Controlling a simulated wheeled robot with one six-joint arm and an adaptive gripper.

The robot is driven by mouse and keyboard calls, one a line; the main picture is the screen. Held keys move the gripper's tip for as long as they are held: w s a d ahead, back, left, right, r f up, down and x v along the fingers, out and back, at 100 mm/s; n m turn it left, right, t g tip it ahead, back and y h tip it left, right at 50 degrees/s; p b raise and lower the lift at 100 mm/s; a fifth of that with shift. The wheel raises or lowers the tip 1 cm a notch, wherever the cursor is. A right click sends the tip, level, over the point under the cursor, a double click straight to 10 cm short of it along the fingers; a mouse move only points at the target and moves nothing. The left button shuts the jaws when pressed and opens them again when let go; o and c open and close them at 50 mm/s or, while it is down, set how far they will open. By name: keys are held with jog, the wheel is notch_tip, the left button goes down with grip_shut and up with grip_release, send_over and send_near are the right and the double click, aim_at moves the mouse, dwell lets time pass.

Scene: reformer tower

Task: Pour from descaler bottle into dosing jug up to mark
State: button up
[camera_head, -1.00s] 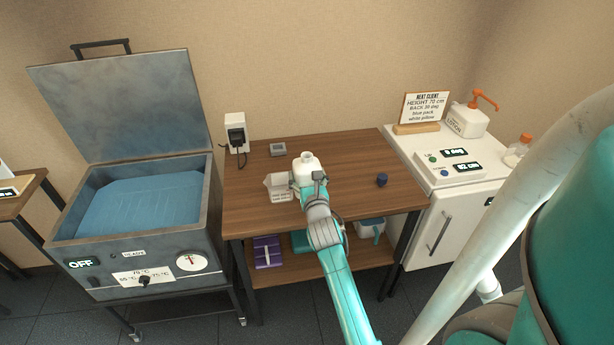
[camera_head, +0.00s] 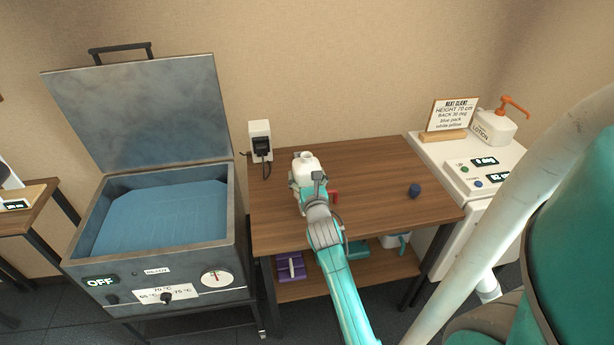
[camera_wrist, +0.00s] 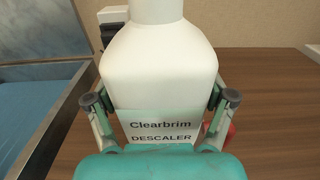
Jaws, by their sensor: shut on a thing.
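The white descaler bottle (camera_head: 307,166) is upright, its open neck at the top. Its label reads "Clearbrim DESCALER" in the wrist view (camera_wrist: 160,75). My gripper (camera_head: 318,192) is shut on the bottle, with a finger on each side of it in the wrist view (camera_wrist: 160,100). I cannot tell whether the bottle touches the table. The dosing jug is not clearly visible; the bottle and my gripper cover that part of the table. A red piece (camera_head: 334,196) shows just right of my gripper; I cannot tell what it belongs to. A dark blue cap (camera_head: 414,190) lies on the table's right side.
The wooden table (camera_head: 375,165) is mostly clear right of the bottle. An open heater tank (camera_head: 160,215) reading OFF stands left. A white cabinet (camera_head: 440,150) with a sign (camera_head: 452,115) and lotion bottle (camera_head: 495,128) stands right. A wall plug (camera_head: 260,140) is behind.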

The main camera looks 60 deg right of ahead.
aim_at(295, 174)
jog(key=shift+r, duration=0.1)
jog(key=shift+w+a+r+m, duration=0.25)
jog(key=shift+w+a+m, duration=0.15)
jog(key=shift+m, duration=0.45)
jog(key=shift+w+a+r+m, duration=0.2)
jog(key=shift+w+a+m, duration=0.2)
jog(key=shift+m, duration=0.45)
jog(key=shift+w, duration=0.1)
jog(key=shift+w+a+m, duration=0.1)
jog(key=shift+m, duration=0.3)
jog(key=shift+r, duration=0.1)
jog(key=shift+w+a+m, duration=0.25)
jog(key=shift+w+m, duration=0.05)
jog(key=shift+m, duration=0.4)
jog(key=shift+w+a+m, duration=0.15)
jog(key=shift+w+m, duration=0.05)
jog(key=shift+m, duration=0.3)
jog(key=shift+w+m, duration=0.1)
jog(key=shift+m, duration=0.2)
